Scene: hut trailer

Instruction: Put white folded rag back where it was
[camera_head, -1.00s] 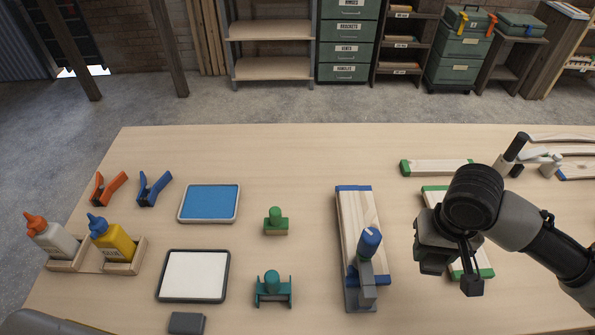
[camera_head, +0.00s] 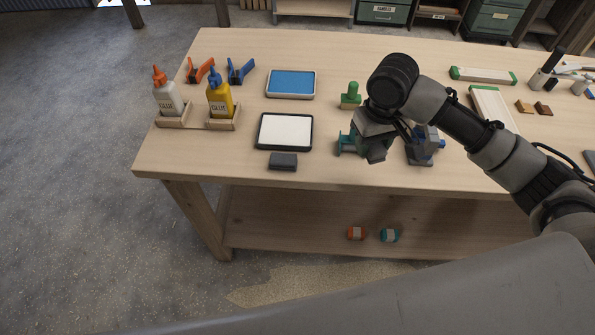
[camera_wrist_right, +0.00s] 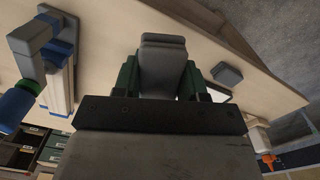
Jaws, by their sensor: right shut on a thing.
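I cannot make out a white folded rag in either view. My left gripper is not in view.
A dark grey block (camera_head: 283,162) lies near the front edge. The blue tray (camera_head: 291,84), glue bottles (camera_head: 220,97) and a green-topped block (camera_head: 350,97) stand around. A blue-and-grey clamp (camera_head: 425,145) is right of the gripper. Two small rolls (camera_head: 356,233) lie on the lower shelf.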

